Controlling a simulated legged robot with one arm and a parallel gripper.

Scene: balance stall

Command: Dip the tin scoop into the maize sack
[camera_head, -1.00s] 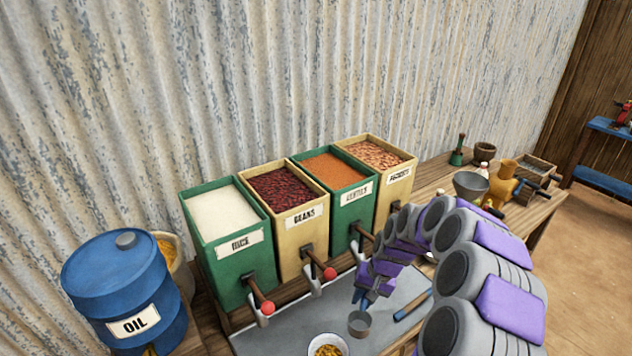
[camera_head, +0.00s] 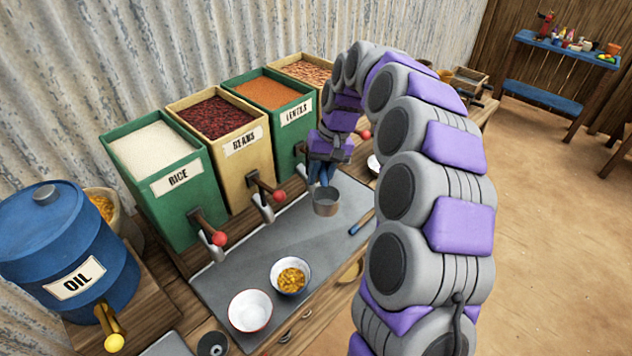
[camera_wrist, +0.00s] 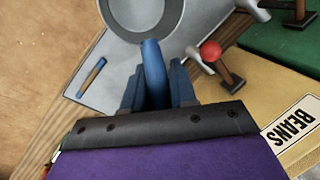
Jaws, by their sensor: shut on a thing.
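The tin scoop (camera_head: 326,203) is a grey round cup with a blue handle. My gripper (camera_head: 321,172) is shut on that handle and holds the scoop over the grey metal counter sheet, in front of the lentils bin. In the wrist view the handle (camera_wrist: 154,72) runs between the blue fingers (camera_wrist: 157,85), and part of the scoop's cup (camera_wrist: 146,18) shows at the top edge. The maize sack (camera_head: 103,206) stands at the far left, behind the blue oil drum.
The blue oil drum (camera_head: 66,262) stands in front of the sack. Green and cream bins of rice (camera_head: 178,185), beans (camera_head: 240,143) and lentils line the wall, their taps sticking out. A white bowl (camera_head: 250,311) and a bowl of yellow grain (camera_head: 290,276) stand on the counter's front.

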